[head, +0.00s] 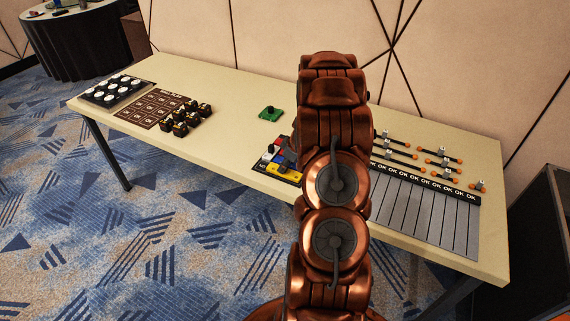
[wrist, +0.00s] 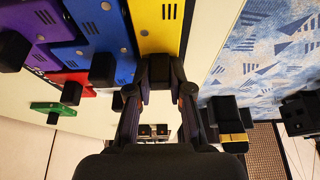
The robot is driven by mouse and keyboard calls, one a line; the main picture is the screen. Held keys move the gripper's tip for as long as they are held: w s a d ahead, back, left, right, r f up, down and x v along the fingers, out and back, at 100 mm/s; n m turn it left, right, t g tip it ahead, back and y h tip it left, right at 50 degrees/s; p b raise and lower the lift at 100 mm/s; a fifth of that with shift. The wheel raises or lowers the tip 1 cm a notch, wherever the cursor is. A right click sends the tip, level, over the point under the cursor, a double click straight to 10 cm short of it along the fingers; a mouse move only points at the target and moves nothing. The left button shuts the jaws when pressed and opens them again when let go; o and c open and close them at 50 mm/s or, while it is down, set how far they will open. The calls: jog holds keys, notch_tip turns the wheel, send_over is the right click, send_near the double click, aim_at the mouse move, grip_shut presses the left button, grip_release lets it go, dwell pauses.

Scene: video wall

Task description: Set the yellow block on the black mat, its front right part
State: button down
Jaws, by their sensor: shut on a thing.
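The yellow block (wrist: 160,25) is a flat slab at the top middle of the wrist view. My gripper (wrist: 160,75) is shut on the black knob of the yellow block. A blue block (wrist: 95,25), a purple block (wrist: 40,20) and a red block (wrist: 75,82) lie to its left in that view. In the head view, the black mat (head: 292,181) shows partly behind my arm, with coloured blocks on and near it. Yellow (head: 283,169) shows there too. My gripper is mostly hidden by my arm. I cannot tell whether the yellow block touches the mat.
A green block (head: 270,113) lies on the table behind the mat. To the left are several black-and-yellow pieces (head: 188,118), a brown card (head: 150,108) and a tray of white discs (head: 112,89). Grey strips (head: 430,215) and orange-ended rods lie to the right.

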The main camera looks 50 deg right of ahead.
jog(key=shift+f, duration=0.2)
jog(key=c, duration=1.1)
grip_release()
jog(key=shift+r, duration=0.1)
jog(key=shift+o, duration=0.2)
